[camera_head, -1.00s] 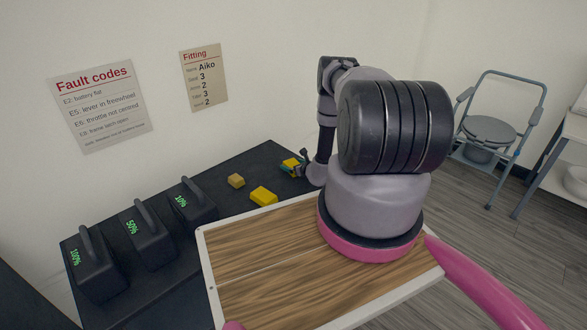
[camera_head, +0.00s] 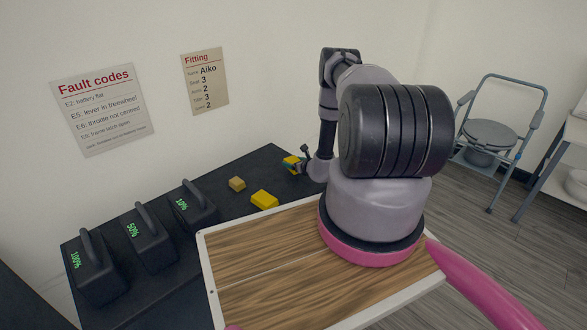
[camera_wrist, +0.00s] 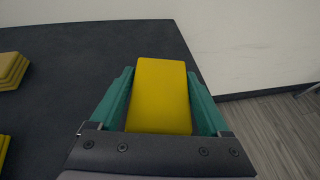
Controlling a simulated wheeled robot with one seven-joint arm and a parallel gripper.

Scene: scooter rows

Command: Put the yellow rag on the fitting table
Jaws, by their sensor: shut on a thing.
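My gripper (camera_head: 300,164) is shut on a bright yellow, smooth, flat-block-shaped thing, which I take to be the yellow rag (camera_wrist: 160,95). It shows between the green fingers in the wrist view, and a small part of it shows in the head view (camera_head: 290,160). The gripper is over the far right end of the dark table (camera_head: 215,237) below the Fitting sign (camera_head: 205,80). I cannot tell whether the rag touches the tabletop. My arm hides the table's right end in the head view.
A mustard layered block (camera_head: 237,184) and a bright yellow block (camera_head: 264,200) lie left of my gripper. Several black battery packs (camera_head: 150,240) stand along the left. The wall is close behind. The table edge and floor (camera_wrist: 275,130) are at right.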

